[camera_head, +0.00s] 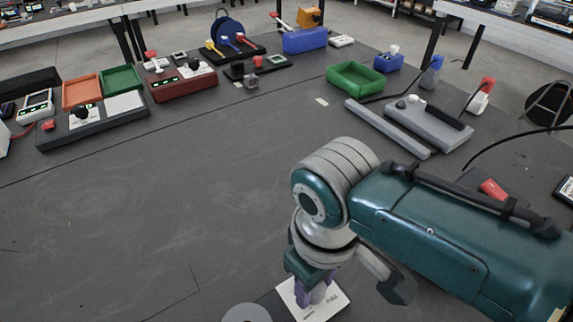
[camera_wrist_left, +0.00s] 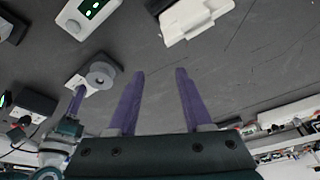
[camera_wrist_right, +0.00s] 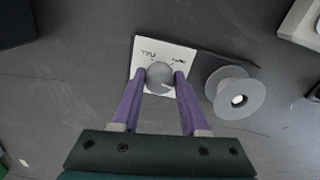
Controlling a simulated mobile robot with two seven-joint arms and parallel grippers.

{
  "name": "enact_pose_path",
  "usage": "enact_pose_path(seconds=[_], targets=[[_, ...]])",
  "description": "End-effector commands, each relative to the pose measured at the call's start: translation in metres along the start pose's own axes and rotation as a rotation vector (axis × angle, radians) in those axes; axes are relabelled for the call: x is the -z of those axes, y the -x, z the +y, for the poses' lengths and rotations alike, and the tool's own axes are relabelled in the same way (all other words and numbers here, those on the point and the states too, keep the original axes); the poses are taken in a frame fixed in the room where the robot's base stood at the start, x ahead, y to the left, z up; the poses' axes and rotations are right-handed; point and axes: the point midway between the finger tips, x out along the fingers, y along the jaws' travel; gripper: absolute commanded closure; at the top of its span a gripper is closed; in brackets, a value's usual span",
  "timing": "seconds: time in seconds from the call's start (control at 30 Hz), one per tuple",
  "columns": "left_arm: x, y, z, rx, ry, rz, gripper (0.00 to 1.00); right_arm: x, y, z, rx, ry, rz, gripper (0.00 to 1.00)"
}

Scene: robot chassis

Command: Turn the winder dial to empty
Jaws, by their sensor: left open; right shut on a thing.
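The winder dial is a grey round knob (camera_wrist_right: 160,75) on a white label plate (camera_wrist_right: 178,52); the plate also shows in the head view (camera_head: 334,303). Small lettering, upside down in the right wrist view, reads FULL on one side; the other word is too small to read. A pale mark on the knob points toward the lower right there. My right gripper (camera_wrist_right: 159,78) is shut on the knob, one finger on each side; it shows in the head view (camera_head: 312,293). A grey spool (camera_wrist_right: 236,93) stands beside the plate. My left gripper (camera_wrist_left: 158,90) is open and empty.
In the head view, a green tray (camera_head: 356,78), a grey block (camera_head: 430,120), a red box (camera_head: 182,84) and an orange tray (camera_head: 82,92) stand toward the back. The middle and left of the dark table are clear.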

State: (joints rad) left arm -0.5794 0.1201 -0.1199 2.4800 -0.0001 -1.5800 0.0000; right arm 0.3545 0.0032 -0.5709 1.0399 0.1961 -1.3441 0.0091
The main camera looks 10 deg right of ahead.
Motion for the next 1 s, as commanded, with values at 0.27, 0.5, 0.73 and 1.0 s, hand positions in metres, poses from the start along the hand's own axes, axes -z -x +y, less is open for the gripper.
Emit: enact_pose_path(seconds=[0.27,0.5,0.73,1.0], targets=[[0.004,0.012,0.000,0.000,0.000,0.000,0.50,0.000,0.002,0.001,-0.002,0.247,-0.001,1.00],[0.005,0.017,-0.001,0.000,0.000,0.000,0.50,0.000,0.001,0.001,-0.001,0.476,-0.001,1.00],[0.006,0.019,-0.001,0.000,0.000,0.000,0.50,0.000,0.000,0.002,-0.001,0.682,0.000,1.00],[0.006,0.020,-0.001,0.000,0.000,0.000,0.50,0.000,0.000,0.002,-0.001,0.869,-0.002,1.00]])
